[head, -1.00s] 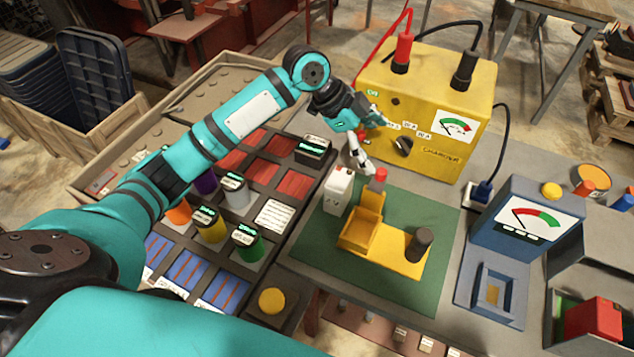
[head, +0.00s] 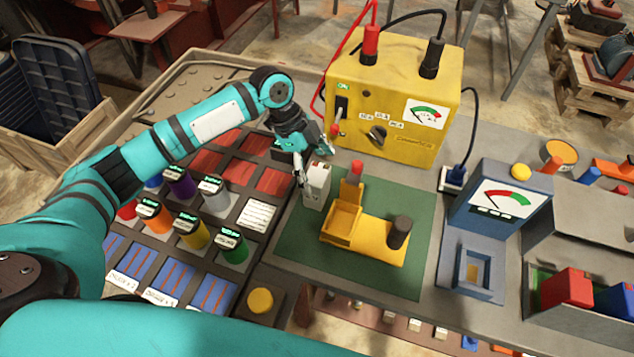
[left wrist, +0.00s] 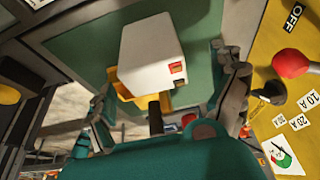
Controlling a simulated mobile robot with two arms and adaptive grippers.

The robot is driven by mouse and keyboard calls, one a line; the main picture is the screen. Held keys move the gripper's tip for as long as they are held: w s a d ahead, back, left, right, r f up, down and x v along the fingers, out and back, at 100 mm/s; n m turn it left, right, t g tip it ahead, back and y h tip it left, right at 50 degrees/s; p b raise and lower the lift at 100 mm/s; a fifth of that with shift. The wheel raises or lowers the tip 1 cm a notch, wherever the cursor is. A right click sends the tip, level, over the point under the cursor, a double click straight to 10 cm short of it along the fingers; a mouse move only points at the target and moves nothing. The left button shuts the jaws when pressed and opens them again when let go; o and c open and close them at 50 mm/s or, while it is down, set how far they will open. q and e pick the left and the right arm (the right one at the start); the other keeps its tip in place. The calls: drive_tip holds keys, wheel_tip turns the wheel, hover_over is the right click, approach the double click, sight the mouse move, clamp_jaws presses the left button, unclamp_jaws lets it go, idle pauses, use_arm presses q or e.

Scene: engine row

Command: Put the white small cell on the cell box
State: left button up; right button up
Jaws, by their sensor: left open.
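The white small cell (head: 315,186) stands upright on the green mat (head: 300,247), just left of the yellow holder (head: 375,243). My left gripper (head: 313,168) is open at the cell's upper part. In the left wrist view the white cell (left wrist: 152,52) lies between the two spread fingers, with gaps visible at both sides. The tray of compartments (head: 255,160) at the left, which looks like the cell box, holds several coloured cells, including a green one (head: 233,250) and a yellow one (head: 192,235). My right gripper is not in view.
A yellow charger (head: 390,100) with red and black cables stands behind the mat. A blue meter (head: 500,210) stands at the right, near a grey bin with red (head: 567,290) and blue blocks. Some tray compartments are empty.

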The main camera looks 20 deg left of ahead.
sight(327, 191)
use_arm(q)
drive_tip(key=shift+s+d+f+p, duration=0.15)
drive_tip(key=shift+d+f+p, duration=0.2)
drive_tip(key=shift+f, duration=0.15)
drive_tip(key=p+x, duration=0.1)
drive_tip(key=x, duration=0.2)
drive_tip(key=shift+s+f, duration=0.15)
drive_tip(key=shift+f, duration=0.05)
drive_tip(key=shift+d+f, duration=0.2)
drive_tip(key=shift+f, duration=0.2)
drive_tip(key=shift+c, duration=0.2)
drive_tip(key=c, duration=1.6)
